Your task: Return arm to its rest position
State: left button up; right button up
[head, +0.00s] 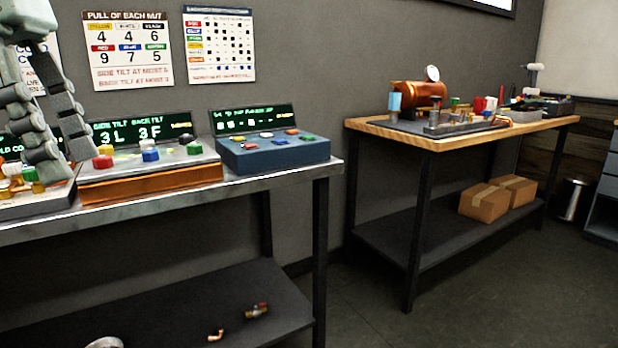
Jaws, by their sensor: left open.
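My left gripper (62,170) hangs at the upper left in the head view, fingers pointing down. Its two grey fingers are spread apart, with nothing visible between them. Its fingers show in front of the left end of the metal workbench (265,183), overlapping the consoles there; whether they touch anything I cannot tell. Part of this arm is cut off by the picture's edge. My right gripper is not in view.
A console with coloured knobs (150,176) and a blue-grey console (272,153) stand on the bench. A wooden-topped table (450,139) with a copper boiler (418,94) stands further right. Cardboard boxes (484,203) sit on its shelf. Floor between is clear.

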pick_arm(q)
jog(key=w+a+f+n+t+h, duration=0.4)
jog(key=w+a+n+t+h, duration=0.15)
jog(key=w+n, duration=0.3)
jog(key=w+a+f+n+t+h, duration=0.45)
jog(key=w+n+t, duration=0.25)
jog(key=w, duration=0.3)
jog(key=w+a+f+n+t+y, duration=0.1)
jog(key=a+f+n+t+y, duration=0.1)
jog(key=a+f+n+y, duration=0.6)
jog(key=a+f+n+t+y, duration=0.3)
jog(key=a+f+n, duration=0.3)
jog(key=f+n, duration=0.5)
jog(key=s+d+f+n+g+y, duration=0.1)
jog(key=s+f+n+g+y, duration=0.3)
jog(key=f, duration=0.9)
jog(key=s+f+n+g+y, duration=0.1)
jog(key=s+f+n+g, duration=0.4)
jog(key=f, duration=0.7)
jog(key=s+d+f+n+g+h, duration=0.2)
jog(key=s+d+f+n+g, duration=0.3)
jog(key=s+d+f, duration=1.3)
jog(key=shift+s+d+g, duration=0.5)
jog(key=shift+d+g, duration=0.05)
jog(key=shift+d, duration=0.2)
jog(key=shift+c, duration=0.6)
